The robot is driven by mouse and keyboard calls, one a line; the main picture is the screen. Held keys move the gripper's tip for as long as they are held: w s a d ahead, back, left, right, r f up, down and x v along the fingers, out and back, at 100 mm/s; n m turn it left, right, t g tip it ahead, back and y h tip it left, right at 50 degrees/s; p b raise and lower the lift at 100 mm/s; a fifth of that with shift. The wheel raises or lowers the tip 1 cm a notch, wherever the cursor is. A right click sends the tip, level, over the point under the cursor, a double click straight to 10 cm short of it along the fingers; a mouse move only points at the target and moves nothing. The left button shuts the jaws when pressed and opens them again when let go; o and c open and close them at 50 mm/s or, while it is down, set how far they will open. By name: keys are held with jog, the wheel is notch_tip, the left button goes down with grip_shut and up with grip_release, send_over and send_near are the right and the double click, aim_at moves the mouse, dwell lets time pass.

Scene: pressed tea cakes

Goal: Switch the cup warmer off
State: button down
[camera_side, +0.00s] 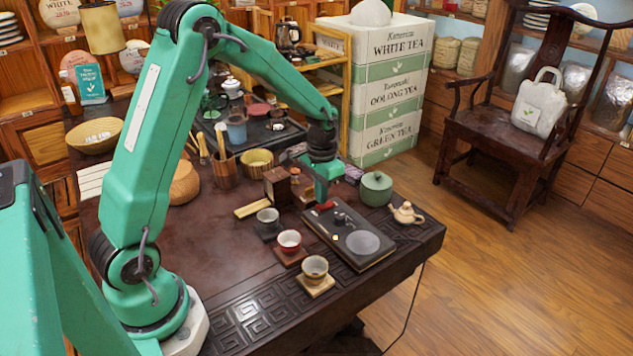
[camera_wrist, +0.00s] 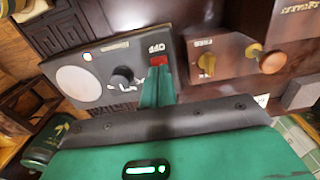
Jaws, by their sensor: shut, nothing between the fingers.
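The cup warmer (camera_side: 346,232) is a dark slab near the table's right front edge, with a round grey plate (camera_side: 363,243). In the wrist view the cup warmer (camera_wrist: 103,88) shows its pale plate (camera_wrist: 80,86), a black knob (camera_wrist: 122,76) and a small pale spot with a coloured rim (camera_wrist: 87,57). A red switch (camera_wrist: 158,61) sits by the printed word OFF. My gripper (camera_side: 322,198) is shut and empty, pointing down over the slab's far end. In the wrist view my gripper (camera_wrist: 158,80) has its tips right at the red switch; I cannot tell whether they touch it.
Three small cups stand left of the warmer: grey (camera_side: 268,215), red (camera_side: 290,240) and tan (camera_side: 315,267). A green lidded jar (camera_side: 376,187) and a clay teapot (camera_side: 406,212) stand right.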

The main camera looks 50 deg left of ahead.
aim_at(321, 207)
jog(key=shift+f, duration=0.75)
dwell(0.8)
jog(key=shift+r, duration=3.5)
jog(key=s+d+r+t, duration=0.3)
jog(key=s+d+r, duration=0.2)
jog(key=s+r, duration=0.5)
jog(key=s+d+r+t, duration=0.1)
jog(key=s, duration=0.4)
jog(key=s+d+r+t, duration=0.1)
jog(key=s+d+r, duration=0.1)
jog(key=s, duration=0.4)
jog(key=shift+d+r+t, duration=0.25)
jog(key=shift+r+t, duration=0.05)
